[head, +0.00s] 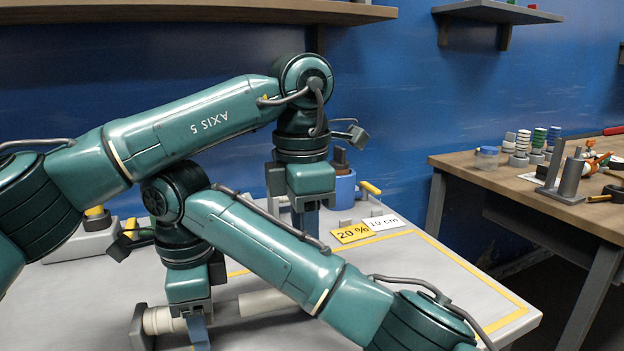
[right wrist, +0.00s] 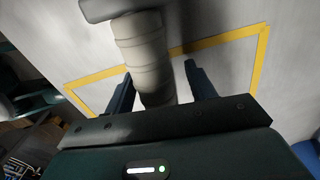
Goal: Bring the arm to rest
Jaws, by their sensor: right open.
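My left arm comes in from the left in the head view, and its gripper (head: 308,215) points down near the back of the grey table.
The grey table (head: 440,310) has a yellow tape outline and clear room at right. A yellow "20 %" card (head: 354,233) and a white "10 cm" card (head: 385,223) stand near a blue container (head: 345,190). A wooden bench (head: 500,185) with small items stands at right.

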